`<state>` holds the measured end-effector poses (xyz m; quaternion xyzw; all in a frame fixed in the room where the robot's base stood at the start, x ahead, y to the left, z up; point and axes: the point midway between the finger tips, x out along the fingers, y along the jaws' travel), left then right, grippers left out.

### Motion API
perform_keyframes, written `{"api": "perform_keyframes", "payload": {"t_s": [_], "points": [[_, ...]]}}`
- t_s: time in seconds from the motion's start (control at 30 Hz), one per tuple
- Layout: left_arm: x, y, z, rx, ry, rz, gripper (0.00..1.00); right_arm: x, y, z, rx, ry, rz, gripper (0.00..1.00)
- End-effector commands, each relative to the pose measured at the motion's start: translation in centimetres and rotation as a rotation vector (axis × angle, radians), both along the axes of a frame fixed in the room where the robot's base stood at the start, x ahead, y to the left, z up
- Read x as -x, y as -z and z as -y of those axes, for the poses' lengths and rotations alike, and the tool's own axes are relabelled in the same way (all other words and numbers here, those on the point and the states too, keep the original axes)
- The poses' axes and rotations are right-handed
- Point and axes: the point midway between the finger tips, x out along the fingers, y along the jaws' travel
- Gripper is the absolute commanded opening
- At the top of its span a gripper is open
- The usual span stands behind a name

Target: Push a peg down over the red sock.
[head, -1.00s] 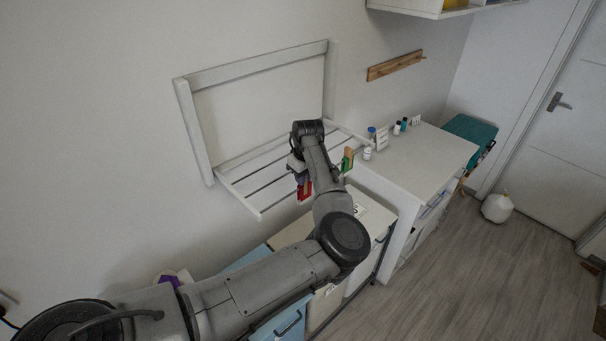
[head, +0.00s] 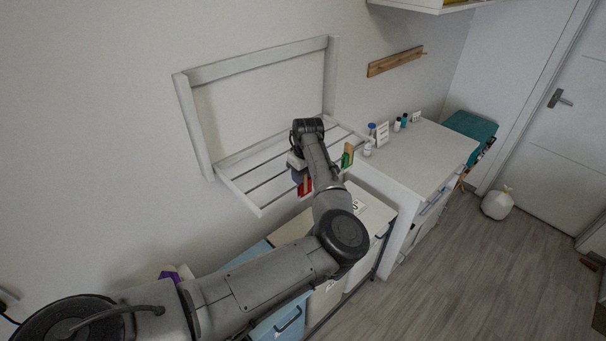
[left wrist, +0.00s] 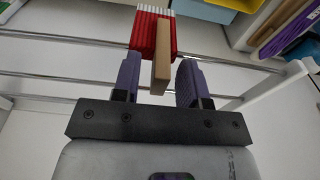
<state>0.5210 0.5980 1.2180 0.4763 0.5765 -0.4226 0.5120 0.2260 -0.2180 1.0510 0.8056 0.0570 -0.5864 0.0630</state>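The red sock (head: 305,189) hangs at the front of the white drying rack (head: 258,211) in the head view, partly hidden by my left arm. In the left wrist view the red sock (left wrist: 142,32) has a ribbed side and a white striped top edge. A wooden peg (left wrist: 161,62) stands against the sock, its near end between my fingers. Whether it grips the sock cannot be told. My left gripper (left wrist: 160,82) is open, with purple fingers on either side of the peg and a gap at each side. It also shows in the head view (head: 299,174). My right gripper is not in view.
A green sock with a wooden peg (head: 347,156) hangs at the rack's right end. A white cabinet (head: 430,155) with small bottles and a card stands to the right. Bins with blue handles stand below the rack. The floor at the right is mostly clear.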

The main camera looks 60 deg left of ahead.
Motion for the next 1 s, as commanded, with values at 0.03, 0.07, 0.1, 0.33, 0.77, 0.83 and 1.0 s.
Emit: {"api": "perform_keyframes", "payload": {"t_s": [0.03, 0.07, 0.1, 0.33, 0.77, 0.83, 1.0], "points": [[0.0, 0.0, 0.0, 0.000, 0.000, 0.000, 0.44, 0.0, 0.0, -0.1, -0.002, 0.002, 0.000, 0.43], [0.0, 0.0, 0.0, 0.000, 0.000, 0.000, 0.44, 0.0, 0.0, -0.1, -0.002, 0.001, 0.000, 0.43], [0.0, 0.0, 0.0, 0.000, 0.000, 0.000, 0.44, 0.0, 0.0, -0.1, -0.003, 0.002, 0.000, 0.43], [0.0, -0.3, 0.0, -0.001, 0.000, 0.001, 0.44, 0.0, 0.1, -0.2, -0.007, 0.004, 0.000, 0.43], [-0.2, -7.6, 0.8, -0.003, -0.001, 0.003, 0.44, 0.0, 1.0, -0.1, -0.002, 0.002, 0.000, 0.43], [-0.2, -8.9, 1.0, -0.002, -0.001, 0.003, 0.44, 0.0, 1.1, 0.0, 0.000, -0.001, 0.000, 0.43], [-0.3, -11.5, 1.3, 0.000, 0.000, 0.002, 0.44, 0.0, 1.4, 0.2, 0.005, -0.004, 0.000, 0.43]]}}
